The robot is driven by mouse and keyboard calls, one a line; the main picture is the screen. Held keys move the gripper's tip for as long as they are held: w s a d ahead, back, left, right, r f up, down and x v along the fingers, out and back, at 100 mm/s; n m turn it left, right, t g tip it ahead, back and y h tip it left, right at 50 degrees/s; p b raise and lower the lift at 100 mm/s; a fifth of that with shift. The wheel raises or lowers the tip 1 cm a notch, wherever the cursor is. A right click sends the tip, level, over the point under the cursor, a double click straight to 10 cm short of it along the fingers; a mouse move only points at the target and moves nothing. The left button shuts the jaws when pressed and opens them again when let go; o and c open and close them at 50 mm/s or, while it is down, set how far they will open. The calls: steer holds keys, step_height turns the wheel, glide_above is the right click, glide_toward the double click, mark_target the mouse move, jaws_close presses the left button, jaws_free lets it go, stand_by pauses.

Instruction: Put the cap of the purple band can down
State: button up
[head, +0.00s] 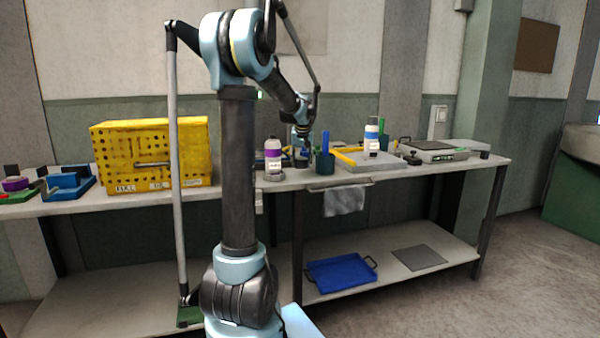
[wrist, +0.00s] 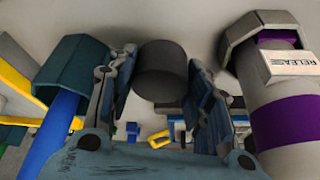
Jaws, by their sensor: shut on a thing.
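The purple band can (head: 273,156) stands upright on the bench in the head view, with a white label. It shows large at the right of the wrist view (wrist: 290,125), where the picture looks upside down, its foot in a grey angular base (wrist: 240,35). My gripper (wrist: 160,85) is shut on a dark round cap (wrist: 162,65), which sits between its fingertips. In the head view my gripper (head: 301,152) is low over the bench, between the can and a dark green cup (head: 325,162). I cannot tell whether the cap touches the bench. The can's top is not clear.
The cup with a blue handle (wrist: 62,120) is close on the wrist view's left. A blue band can (head: 371,137), a grey tray (head: 375,163) and a scale (head: 440,155) stand further right. A yellow crate (head: 187,150) is at left. A cloth (head: 344,201) hangs in front.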

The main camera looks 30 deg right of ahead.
mark_target(302, 176)
steer(key=shift+f, duration=2.05)
steer(key=shift+s+f, duration=0.15)
steer(key=shift+f, duration=0.05)
steer(key=o, duration=0.7)
steer(key=shift+f, duration=0.1)
steer(key=shift+o, duration=0.2)
